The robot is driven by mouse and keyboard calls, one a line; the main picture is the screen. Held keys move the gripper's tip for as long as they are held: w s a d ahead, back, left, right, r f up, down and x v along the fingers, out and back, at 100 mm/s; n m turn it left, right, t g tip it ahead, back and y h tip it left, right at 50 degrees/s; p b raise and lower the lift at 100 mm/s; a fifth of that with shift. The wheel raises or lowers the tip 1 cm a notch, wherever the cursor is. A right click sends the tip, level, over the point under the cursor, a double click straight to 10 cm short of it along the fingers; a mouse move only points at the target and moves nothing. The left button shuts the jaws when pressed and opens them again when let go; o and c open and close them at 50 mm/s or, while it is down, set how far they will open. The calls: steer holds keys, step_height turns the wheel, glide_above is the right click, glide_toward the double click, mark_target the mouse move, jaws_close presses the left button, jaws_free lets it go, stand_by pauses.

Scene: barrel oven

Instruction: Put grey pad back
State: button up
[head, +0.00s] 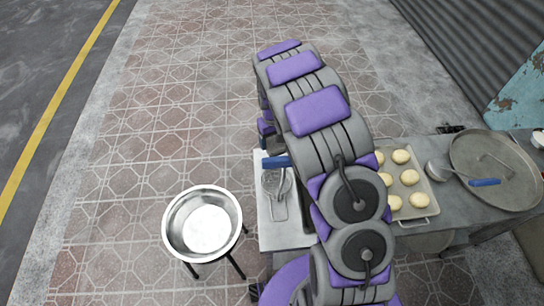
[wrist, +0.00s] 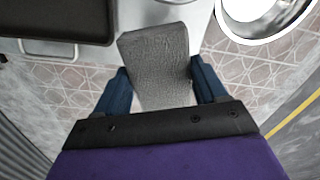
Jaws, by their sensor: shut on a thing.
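The grey pad (wrist: 154,58) is a textured, roughly rectangular piece between the two blue fingers of my gripper (wrist: 163,82) in the wrist view. My gripper is shut on it. The far end of the pad reaches over the edge of the light worktop (wrist: 145,12), with paving seen past the sides of the pad. I cannot tell how high it is above the worktop. In the head view my gripper (head: 276,162) is partly hidden by my arm, at the left end of the worktop (head: 276,241), and the pad (head: 275,183) shows small below a blue finger.
A steel basin (head: 206,222) stands on legs to the left. A dark tray with a wire handle (wrist: 45,50) lies on the worktop. A tray of dough balls (head: 426,200), a blue-handled ladle (head: 452,174) and a large round pan (head: 500,150) are at right. Patterned paving is clear behind.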

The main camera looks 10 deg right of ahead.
mark_target(274, 141)
step_height(274, 141, down, 5)
steer(key=shift+d+r+b, duration=0.1)
steer(key=shift+r+b, duration=0.1)
steer(key=shift+b, duration=0.2)
steer(key=shift+f+b, duration=0.4)
steer(key=shift+f, duration=1.6)
steer(key=shift+r, duration=0.1)
steer(key=o, duration=1.1)
step_height(274, 141, up, 12)
steer(key=shift+p, duration=1.05)
